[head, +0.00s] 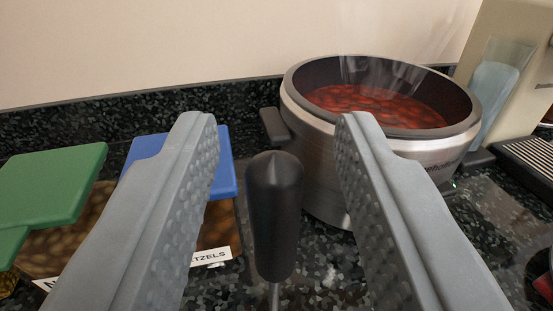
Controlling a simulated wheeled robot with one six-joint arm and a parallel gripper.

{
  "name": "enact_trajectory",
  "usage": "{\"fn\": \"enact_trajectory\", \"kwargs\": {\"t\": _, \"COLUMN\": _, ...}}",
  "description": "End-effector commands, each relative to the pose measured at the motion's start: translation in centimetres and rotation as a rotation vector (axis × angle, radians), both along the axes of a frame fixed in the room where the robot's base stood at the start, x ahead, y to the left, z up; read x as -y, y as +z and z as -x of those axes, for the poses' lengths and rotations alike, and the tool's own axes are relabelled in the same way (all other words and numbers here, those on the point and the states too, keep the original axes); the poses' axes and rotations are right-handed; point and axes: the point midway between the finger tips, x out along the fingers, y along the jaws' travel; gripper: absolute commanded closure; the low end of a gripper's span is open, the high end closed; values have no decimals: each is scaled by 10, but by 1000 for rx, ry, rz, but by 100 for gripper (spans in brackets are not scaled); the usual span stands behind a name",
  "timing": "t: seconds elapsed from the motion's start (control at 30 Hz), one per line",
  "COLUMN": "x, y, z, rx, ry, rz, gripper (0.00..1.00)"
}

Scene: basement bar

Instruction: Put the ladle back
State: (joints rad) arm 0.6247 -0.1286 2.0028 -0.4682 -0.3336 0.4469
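A black handle (274,215) with a pointed top, likely the ladle's, stands upright between the fingers of my gripper (273,130). A thin metal stem shows under it at the bottom edge; the rest of it is out of view. My gripper is open, with a gap visible on both sides of the handle. A round steel pot (325,185) with red, chunky food in it stands behind the right finger, which hides part of its front.
Snack bins with a green lid (50,182) and a blue lid (228,172) stand at left; one label reads "...TZELS". A beige machine (520,60) with a black grate stands at right. A dark speckled backsplash (60,136) runs along the wall behind.

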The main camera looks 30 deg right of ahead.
Motion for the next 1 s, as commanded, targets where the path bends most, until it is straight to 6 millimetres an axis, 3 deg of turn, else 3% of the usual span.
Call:
{"fn": "enact_trajectory", "kwargs": {"t": 0.6, "x": -41, "y": 1, "z": 80, "rx": 1, "ry": -1, "rz": 2, "gripper": 63}}
{"fn": "enact_trajectory", "kwargs": {"t": 1.0, "x": -53, "y": 1, "z": 103, "rx": 1, "ry": 0, "rz": 0, "gripper": 63}}
